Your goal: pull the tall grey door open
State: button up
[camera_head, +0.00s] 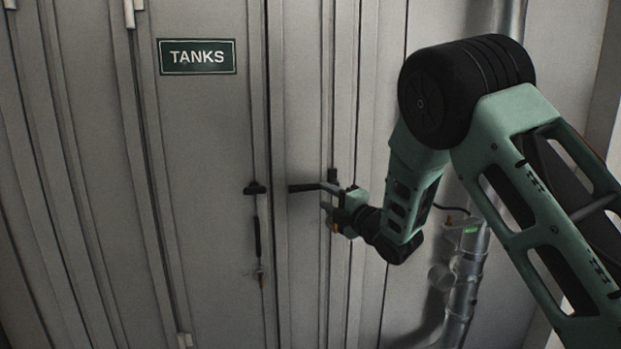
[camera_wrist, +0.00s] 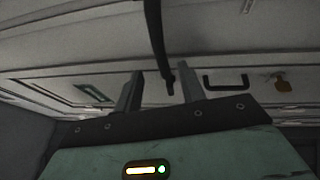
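The tall grey door (camera_head: 205,130) stands on the left in the head view, bearing a green TANKS sign (camera_head: 197,57). It looks shut. A black vertical pull (camera_head: 257,235) is near its right edge, below a small black fitting (camera_head: 255,188). A black lever (camera_head: 305,187) juts left from the panel on the right. My gripper (camera_head: 326,203) is at this lever, right of the pull. In the wrist view, my gripper's fingers (camera_wrist: 160,91) are apart, with the dark lever (camera_wrist: 155,35) crossing between them. Gaps show beside it; contact is unclear. The pull (camera_wrist: 225,82) lies right of the fingers there.
A key with a tag (camera_head: 260,273) hangs below the pull; the brass tag shows in the wrist view (camera_wrist: 281,83).

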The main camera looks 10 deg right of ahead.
aim_at(313, 189)
jog(key=p+x, duration=0.3)
jog(key=x, duration=0.4)
jog(key=shift+w+a, duration=0.15)
jog(key=shift+w, duration=0.2)
grip_shut()
